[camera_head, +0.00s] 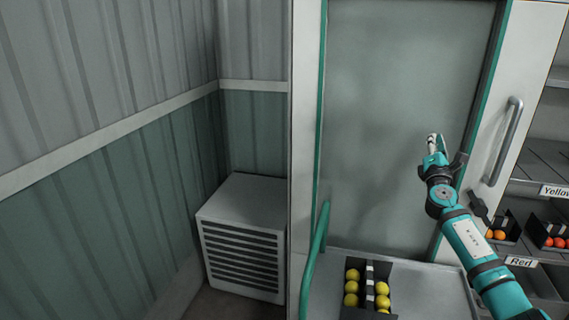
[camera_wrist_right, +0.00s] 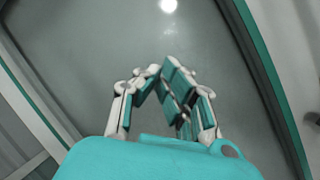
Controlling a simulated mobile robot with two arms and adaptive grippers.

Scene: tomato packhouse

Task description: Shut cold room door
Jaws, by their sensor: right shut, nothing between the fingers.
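The cold room door appears to be the tall white-framed panel with a large grey pane (camera_head: 400,70) and teal edging. Its right white stile (camera_head: 524,60) carries a vertical grey bar handle (camera_head: 503,142). Shelves show past its right edge; I cannot tell how far the door stands open. My right gripper (camera_head: 432,143) is shut and empty, in front of the pane and left of the handle. In the right wrist view, the gripper's fingers (camera_wrist_right: 165,75) come together before the grey pane; I cannot tell whether they touch it. My left gripper is out of view.
A grey surface (camera_head: 440,285) below the pane bears a black crate (camera_head: 352,313) of yellow tomatoes. A curved teal rail (camera_head: 314,258) rises at its left. A white louvred unit (camera_head: 243,238) stands in the left corner. Shelves labelled Yellow (camera_head: 555,191) and Red (camera_head: 520,262) are at right.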

